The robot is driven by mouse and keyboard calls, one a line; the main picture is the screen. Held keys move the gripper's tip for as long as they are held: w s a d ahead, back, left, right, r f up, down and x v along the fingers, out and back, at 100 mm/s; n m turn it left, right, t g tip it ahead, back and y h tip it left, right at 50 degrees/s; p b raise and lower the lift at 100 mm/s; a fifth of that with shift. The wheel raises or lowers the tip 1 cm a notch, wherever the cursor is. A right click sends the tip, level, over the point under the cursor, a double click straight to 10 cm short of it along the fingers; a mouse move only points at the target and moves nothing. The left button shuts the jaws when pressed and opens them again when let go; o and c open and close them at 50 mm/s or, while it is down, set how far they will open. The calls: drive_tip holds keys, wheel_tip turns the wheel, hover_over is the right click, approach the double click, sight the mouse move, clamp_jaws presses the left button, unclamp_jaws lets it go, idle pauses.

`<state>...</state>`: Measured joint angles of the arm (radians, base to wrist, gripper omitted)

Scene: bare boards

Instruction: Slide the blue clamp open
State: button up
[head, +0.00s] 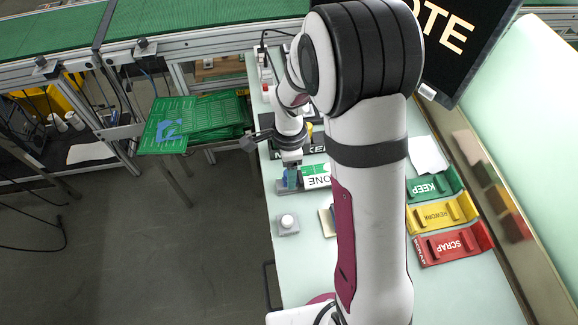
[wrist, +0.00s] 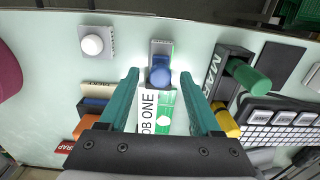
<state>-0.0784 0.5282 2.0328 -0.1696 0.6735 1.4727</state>
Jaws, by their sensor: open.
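In the wrist view, the blue clamp shows as a rounded blue knob (wrist: 160,76) at the near end of a grey block (wrist: 161,47). A white and green card marked "JOB ONE" (wrist: 148,111) lies against its near side; the card also shows in the head view (head: 317,176). My gripper (wrist: 160,73) is open, with its teal fingers on either side of the knob and a visible gap to each. I cannot tell how high the fingertips are above it. In the head view my gripper (head: 291,163) is over the grey block, and the clamp is mostly hidden.
A white button on a grey base (head: 287,222) stands nearby. A black marker holder (wrist: 232,72) with a green marker and a keyboard (wrist: 270,122) lie right in the wrist view. KEEP (head: 433,185), REWORK (head: 443,214) and SCRAP (head: 453,244) trays stand right. Green boards (head: 205,118) lie left.

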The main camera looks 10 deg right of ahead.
clamp_jaws()
idle(1.3)
